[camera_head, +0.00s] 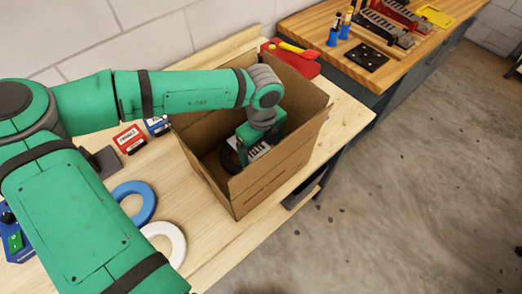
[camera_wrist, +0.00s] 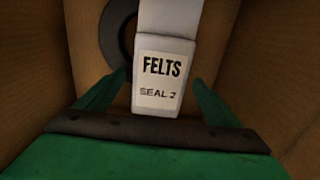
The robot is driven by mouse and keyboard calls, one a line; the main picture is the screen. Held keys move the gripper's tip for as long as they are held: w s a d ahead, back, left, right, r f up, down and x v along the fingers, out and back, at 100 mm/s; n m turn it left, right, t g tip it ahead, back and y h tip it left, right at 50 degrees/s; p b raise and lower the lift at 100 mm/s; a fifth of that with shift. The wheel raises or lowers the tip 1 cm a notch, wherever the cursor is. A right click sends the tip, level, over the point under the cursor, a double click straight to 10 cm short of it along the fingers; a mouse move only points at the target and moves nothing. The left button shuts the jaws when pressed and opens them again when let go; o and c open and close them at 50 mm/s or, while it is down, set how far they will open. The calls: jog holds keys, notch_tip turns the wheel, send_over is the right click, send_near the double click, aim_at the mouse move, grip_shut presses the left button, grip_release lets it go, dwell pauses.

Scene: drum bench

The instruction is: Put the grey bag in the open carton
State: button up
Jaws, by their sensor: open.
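The open carton (camera_head: 275,170) stands on the wooden bench with its top open. My gripper (camera_head: 254,158) reaches down inside it, and its fingers are apart in the wrist view (camera_wrist: 160,78). A pale grey bag (camera_wrist: 168,20) with a white label reading "FELTS SEAL 2" lies inside the carton, between the open fingers. Small gaps seem to show on both sides of it. In the head view only part of the bag (camera_head: 259,150) shows beside my gripper.
A dark ring (camera_wrist: 115,35) lies in the carton beside the bag. The carton walls stand close around my gripper. A blue ring (camera_head: 143,190), a white ring (camera_head: 178,238) and a red box (camera_head: 129,139) lie left of the carton. A red case (camera_head: 293,60) is behind it.

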jog(key=shift+w+r, duration=0.1)
jog(key=shift+r, duration=0.45)
notch_tip(320, 180, up, 12)
jog(key=shift+f, duration=0.2)
